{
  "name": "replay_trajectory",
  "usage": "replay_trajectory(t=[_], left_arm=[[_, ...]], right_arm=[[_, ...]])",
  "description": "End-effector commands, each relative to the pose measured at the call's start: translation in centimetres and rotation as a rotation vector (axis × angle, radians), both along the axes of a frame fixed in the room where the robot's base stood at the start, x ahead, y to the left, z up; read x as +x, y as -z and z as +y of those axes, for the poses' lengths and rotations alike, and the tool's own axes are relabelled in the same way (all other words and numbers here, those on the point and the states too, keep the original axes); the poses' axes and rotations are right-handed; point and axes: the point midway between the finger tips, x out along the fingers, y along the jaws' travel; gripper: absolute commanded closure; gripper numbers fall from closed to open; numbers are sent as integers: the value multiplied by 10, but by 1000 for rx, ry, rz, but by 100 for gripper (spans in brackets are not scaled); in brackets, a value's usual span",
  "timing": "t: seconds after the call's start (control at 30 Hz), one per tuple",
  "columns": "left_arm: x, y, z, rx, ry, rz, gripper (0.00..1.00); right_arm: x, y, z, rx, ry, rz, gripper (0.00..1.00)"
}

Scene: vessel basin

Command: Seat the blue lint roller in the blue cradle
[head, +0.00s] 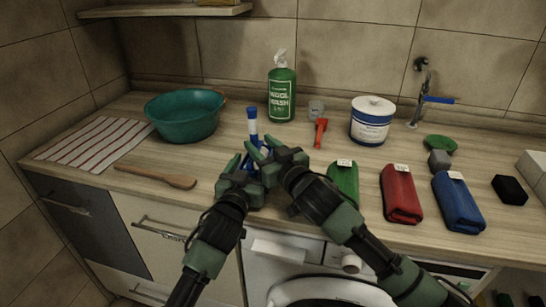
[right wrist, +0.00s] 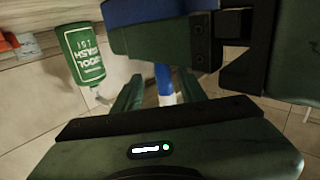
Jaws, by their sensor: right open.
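The blue lint roller (head: 253,127), blue with a white band, stands roughly upright just beyond my grippers in the head view. In the right wrist view, a blue and white shaft (right wrist: 163,82) shows between my right fingers; contact is unclear. My right gripper (head: 259,148) is open beside the roller's lower part. My left gripper (head: 238,165) is close beside it, and its jaws are too crowded to read. More blue shows behind the grippers in the head view, but I cannot tell whether it is the cradle or the roller's lower end.
A teal bowl (head: 181,119), striped cloth (head: 95,143) and wooden spoon (head: 155,177) lie left. A green spray bottle (head: 282,94), red-handled tool (head: 320,131) and white-blue canister (head: 371,125) stand behind. Green (head: 343,184), red (head: 401,195) and blue (head: 458,202) folded cloths lie right.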

Motion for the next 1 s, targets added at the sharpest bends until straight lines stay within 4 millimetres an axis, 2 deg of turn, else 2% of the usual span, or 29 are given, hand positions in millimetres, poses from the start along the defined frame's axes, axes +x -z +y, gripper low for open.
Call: replay_trajectory(t=[0.03, 0.2, 0.4, 0.8, 0.87, 1.0], left_arm=[[0, 0, 0, 0, 0, 0, 19], [0, 0, 0, 0, 0, 0, 19], [0, 0, 0, 0, 0, 0, 19], [0, -1, 0, 0, 0, 0, 19], [0, -6, 0, 0, 0, 0, 19], [0, -30, 0, 0, 0, 0, 19]], right_arm=[[-10, 2, -5, 0, -2, 1, 59], [-37, 1, -19, 0, -1, 1, 59], [-53, 1, -28, -1, 0, 0, 59], [-56, -1, -29, -1, 0, 0, 59], [-56, -6, -29, -1, 0, 0, 59], [-56, -30, -29, -1, 0, 0, 59]])
